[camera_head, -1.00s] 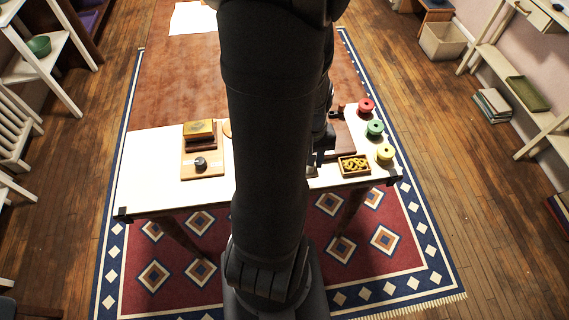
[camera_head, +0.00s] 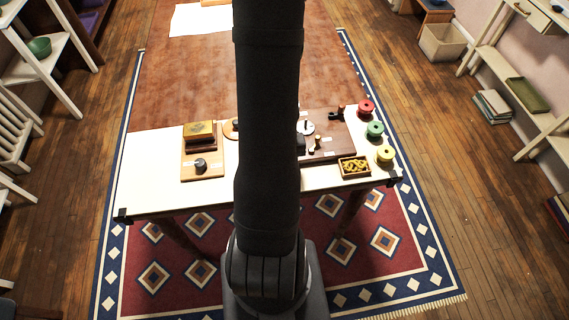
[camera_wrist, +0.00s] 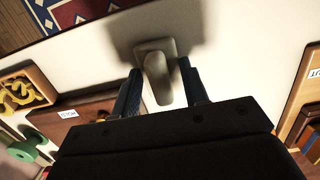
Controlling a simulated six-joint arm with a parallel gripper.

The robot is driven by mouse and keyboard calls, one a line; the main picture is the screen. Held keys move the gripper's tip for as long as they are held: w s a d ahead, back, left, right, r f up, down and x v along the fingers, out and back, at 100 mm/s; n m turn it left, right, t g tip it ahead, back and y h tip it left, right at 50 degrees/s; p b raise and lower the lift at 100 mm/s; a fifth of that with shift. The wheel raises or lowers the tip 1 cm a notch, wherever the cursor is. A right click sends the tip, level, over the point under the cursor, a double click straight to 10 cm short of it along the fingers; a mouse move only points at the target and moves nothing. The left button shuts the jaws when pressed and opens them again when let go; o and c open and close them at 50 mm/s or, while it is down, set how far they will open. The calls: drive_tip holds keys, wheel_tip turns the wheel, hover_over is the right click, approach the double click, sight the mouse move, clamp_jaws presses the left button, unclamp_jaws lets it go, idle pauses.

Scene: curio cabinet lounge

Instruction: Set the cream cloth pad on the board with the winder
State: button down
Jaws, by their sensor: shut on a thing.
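My gripper (camera_wrist: 160,88) is shut on a small pale cream-grey piece, apparently the cream cloth pad (camera_wrist: 155,48), with a wide end and a narrower part between the fingers. It is over the bare white tabletop, between the two boards. In the head view my arm hides the pad and most of the gripper. The dark brown board (camera_head: 340,146) at right bears a round white disc (camera_head: 306,128), a small wooden peg (camera_head: 318,144) and a black piece with a reddish knob (camera_head: 338,113), possibly the winder. The light wooden board (camera_head: 188,172) at left bears a yellow-topped box (camera_head: 200,129) and a dark grey knob (camera_head: 200,163).
Red (camera_head: 366,106), green (camera_head: 375,129) and yellow (camera_head: 385,152) spools line the table's right edge. A wooden tray of yellow pieces (camera_head: 354,167) stands before the dark board. The white tabletop (camera_head: 150,165) is clear at far left.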

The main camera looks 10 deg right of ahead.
drive_tip(key=shift+f, duration=0.1)
drive_tip(key=c, duration=0.8)
unclamp_jaws()
drive_tip(key=shift+c, duration=0.2)
wheel_tip(320, 180, up, 12)
drive_tip(key=w, duration=0.1)
drive_tip(key=shift+w, duration=0.25)
drive_tip(key=f, duration=0.4)
drive_tip(key=s+f, duration=0.1)
drive_tip(key=f, duration=0.7)
drive_tip(key=shift+s, duration=0.25)
drive_tip(key=shift+r, duration=0.1)
